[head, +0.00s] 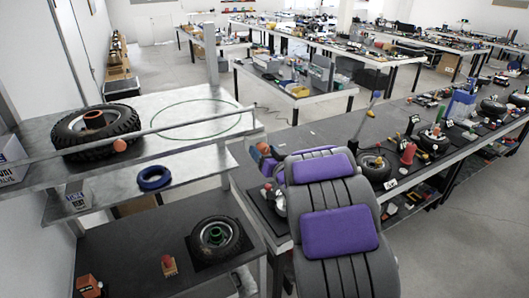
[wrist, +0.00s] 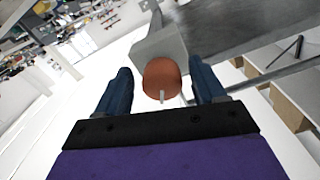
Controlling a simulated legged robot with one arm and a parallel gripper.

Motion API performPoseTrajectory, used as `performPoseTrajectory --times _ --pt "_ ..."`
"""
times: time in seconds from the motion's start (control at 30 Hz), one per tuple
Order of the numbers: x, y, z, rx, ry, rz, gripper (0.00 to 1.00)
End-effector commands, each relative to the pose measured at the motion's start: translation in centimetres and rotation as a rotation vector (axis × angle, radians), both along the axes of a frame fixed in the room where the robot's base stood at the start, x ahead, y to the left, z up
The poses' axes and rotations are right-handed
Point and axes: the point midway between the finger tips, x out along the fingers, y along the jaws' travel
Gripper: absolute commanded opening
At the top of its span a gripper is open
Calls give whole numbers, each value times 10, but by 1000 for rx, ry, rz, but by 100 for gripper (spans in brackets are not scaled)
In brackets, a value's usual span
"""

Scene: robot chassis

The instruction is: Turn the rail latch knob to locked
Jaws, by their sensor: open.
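In the wrist view, an orange-brown rounded knob (wrist: 161,77) with a short pale pointer stands in front of a grey metal bracket (wrist: 160,42). The pointer points down in the picture. My gripper (wrist: 160,82) is open, with one blue finger on each side of the knob. Gaps show between the knob and both fingers; depth is hard to judge. In the head view, an orange round knob (head: 119,145) shows on the thin rail (head: 190,123) across the left shelf. I cannot tell whether it is the same knob. My purple-padded arm hides much of the middle.
A large tyre (head: 97,130) and a blue ring (head: 154,178) lie on the left shelves. A smaller wheel (head: 216,236) is on the lower one. A long bench (head: 320,130) with wheels and parts runs right.

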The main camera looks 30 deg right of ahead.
Motion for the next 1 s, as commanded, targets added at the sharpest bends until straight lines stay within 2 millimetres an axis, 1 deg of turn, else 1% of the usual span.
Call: performPoseTrajectory --times 0.17,0.73,0.87,1.0 --pt "0 0 0 0 0 0 69" --pt "0 0 0 0 0 0 16" --pt "0 0 -1 -28 -2 0 16" --pt "0 -1 -3 -161 -10 0 16"
